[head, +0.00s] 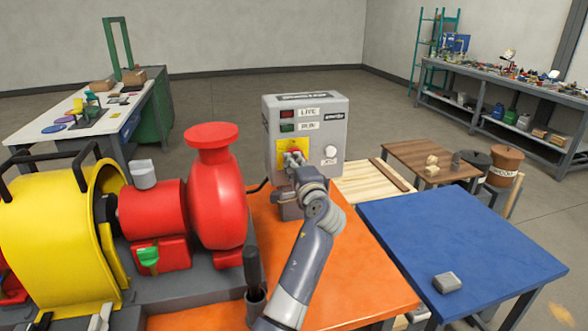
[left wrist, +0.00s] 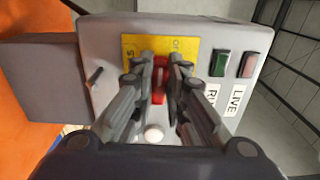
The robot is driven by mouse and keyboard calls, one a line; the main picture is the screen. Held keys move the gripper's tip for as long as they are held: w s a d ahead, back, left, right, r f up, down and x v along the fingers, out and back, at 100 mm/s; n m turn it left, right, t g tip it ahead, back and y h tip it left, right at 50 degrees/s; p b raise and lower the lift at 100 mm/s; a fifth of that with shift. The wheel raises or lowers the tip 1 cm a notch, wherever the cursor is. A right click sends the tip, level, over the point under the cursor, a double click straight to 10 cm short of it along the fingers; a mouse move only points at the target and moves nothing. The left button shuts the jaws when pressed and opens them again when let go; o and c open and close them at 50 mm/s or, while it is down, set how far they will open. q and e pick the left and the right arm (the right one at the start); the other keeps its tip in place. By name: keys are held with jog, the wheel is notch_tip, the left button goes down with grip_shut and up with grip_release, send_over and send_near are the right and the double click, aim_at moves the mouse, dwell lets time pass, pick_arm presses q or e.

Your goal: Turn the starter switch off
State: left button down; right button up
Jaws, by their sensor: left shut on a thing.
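The grey starter box (head: 328,122) stands upright on the orange table, with a yellow plate (head: 281,148) on its front. A red switch (left wrist: 159,84) sits on that plate. My left gripper (head: 294,160) reaches up to the plate and is shut on the red switch. In the left wrist view its two fingers (left wrist: 160,76) stand on both sides of the switch. The fingers hide much of the switch, so I cannot tell its setting. My right gripper is not in view.
A red pump (head: 217,190) and yellow guard (head: 60,235) stand left of my arm. The box carries a dark red LIVE lamp (head: 287,114), a green RUN lamp (head: 288,128) and a white knob (head: 331,151). A blue table (head: 460,240) holds a grey block (head: 447,283).

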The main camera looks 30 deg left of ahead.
pick_arm(q)
jog(key=shift+f, duration=0.15)
dwell(0.4)
jog(key=c, duration=1.8)
grip_release()
jog(key=shift+o, duration=1)
jog(key=v, duration=1.2)
jog(key=shift+s, duration=0.1)
